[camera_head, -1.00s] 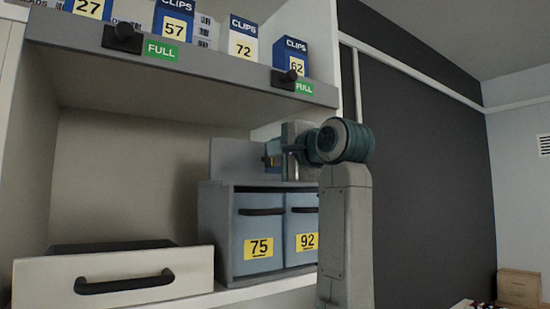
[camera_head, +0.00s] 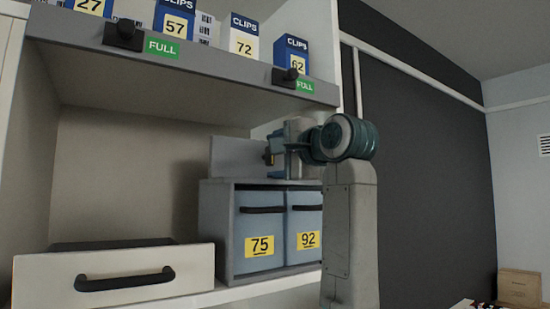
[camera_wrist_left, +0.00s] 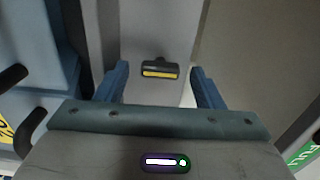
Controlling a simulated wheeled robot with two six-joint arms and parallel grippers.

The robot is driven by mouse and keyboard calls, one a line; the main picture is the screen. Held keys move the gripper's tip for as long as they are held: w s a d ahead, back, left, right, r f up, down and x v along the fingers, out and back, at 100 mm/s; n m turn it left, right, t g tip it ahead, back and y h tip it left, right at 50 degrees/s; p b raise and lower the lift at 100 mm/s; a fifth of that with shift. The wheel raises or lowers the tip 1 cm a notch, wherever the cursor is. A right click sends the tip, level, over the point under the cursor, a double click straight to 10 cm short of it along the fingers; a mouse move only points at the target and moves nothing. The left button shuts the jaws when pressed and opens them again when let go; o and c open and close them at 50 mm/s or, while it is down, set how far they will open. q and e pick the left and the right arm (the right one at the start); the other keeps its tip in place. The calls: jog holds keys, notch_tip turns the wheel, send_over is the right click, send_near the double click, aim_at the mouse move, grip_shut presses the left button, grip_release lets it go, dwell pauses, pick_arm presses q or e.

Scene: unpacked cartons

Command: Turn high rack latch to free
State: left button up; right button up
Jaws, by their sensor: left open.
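Two black knobs with green FULL labels sit on the high shelf's front edge: a left knob (camera_head: 124,36) and a right knob (camera_head: 290,76). I cannot tell which of these is the task's latch. A small black piece with a yellow band (camera_wrist_left: 160,69) sits on a grey upright panel (camera_wrist_left: 155,30), which also shows in the head view (camera_head: 235,157). My left gripper (camera_head: 277,157) is below the right knob, above the grey cabinet. In the wrist view its blue fingers (camera_wrist_left: 158,88) are apart and empty, either side of the black-and-yellow piece. Contact is not visible.
The grey cabinet (camera_head: 217,225) holds blue bins marked 75 (camera_head: 260,225) and 92 (camera_head: 305,222). The high shelf (camera_head: 190,72) carries several clips boxes and overhangs my gripper. A white drawer (camera_head: 110,278) stands at lower left. The space between it and the shelf is clear.

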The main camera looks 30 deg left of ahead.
pick_arm(q)
jog(key=b+v, duration=0.4)
jog(key=v, duration=0.6)
jog(key=shift+f, duration=0.1)
